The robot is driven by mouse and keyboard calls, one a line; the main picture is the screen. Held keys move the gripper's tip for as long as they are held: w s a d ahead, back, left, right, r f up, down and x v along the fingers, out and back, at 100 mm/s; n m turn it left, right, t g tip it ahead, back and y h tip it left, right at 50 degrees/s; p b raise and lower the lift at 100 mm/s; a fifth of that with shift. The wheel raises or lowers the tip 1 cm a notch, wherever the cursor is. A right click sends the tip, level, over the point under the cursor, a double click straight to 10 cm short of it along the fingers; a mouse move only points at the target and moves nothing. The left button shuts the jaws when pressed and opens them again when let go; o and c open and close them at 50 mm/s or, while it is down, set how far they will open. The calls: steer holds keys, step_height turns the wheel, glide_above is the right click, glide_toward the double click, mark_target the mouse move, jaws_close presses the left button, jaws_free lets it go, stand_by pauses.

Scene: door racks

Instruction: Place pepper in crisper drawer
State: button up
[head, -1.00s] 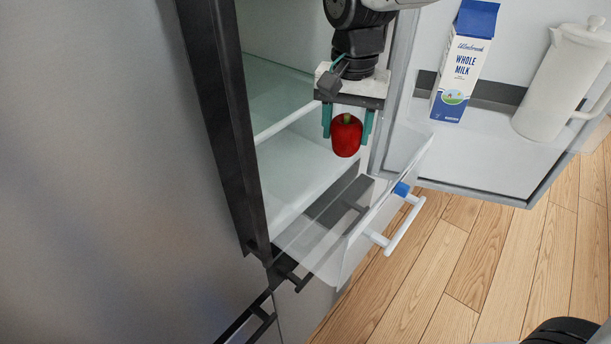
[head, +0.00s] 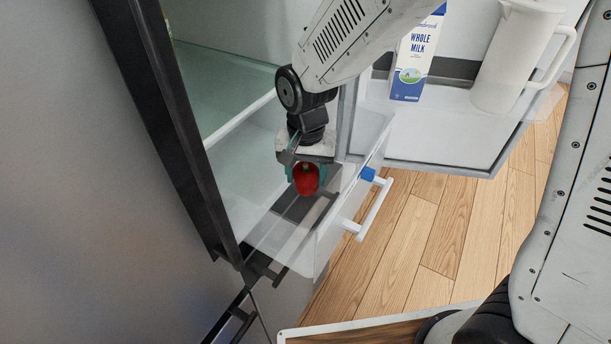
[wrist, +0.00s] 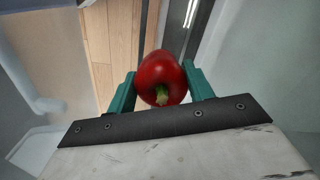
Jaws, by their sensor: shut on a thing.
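The red pepper (head: 306,180) is held between the teal fingers of my gripper (head: 306,176). In the wrist view the pepper (wrist: 161,78) sits between both fingers of my gripper (wrist: 161,88), its green stem facing the camera. The clear crisper drawer (head: 345,205) is pulled out from the fridge, with a white handle (head: 372,208) on its front. In the head view, the pepper and fingers appear over the drawer's opening, behind its front panel. I cannot tell how deep they are.
The fridge door (head: 440,160) stands open at the right, its shelf holding a milk carton (head: 414,62) and a white pitcher (head: 512,60). A glass shelf (head: 232,95) lies inside the fridge. Wooden floor (head: 420,230) shows below the door.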

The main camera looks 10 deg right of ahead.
mark_target(306, 166)
steer(key=shift+f, duration=0.6)
steer(key=shift+f, duration=0.1)
steer(key=o, duration=1)
steer(key=shift+o, duration=0.2)
step_height(306, 166, up, 12)
steer(key=shift+r, duration=0.15)
steer(key=s+d+r+n, duration=0.1)
steer(key=s+d+r, duration=0.25)
steer(key=d, duration=0.25)
steer(key=s+d+r, duration=0.3)
steer(key=s+d, duration=0.1)
steer(key=d, duration=0.2)
steer(key=s+d+n+t, duration=0.1)
steer(key=s+d+n, duration=0.1)
steer(key=s+d, duration=0.6)
steer(key=s, duration=0.4)
steer(key=shift+s+d, duration=0.25)
steer(key=shift+d, duration=0.1)
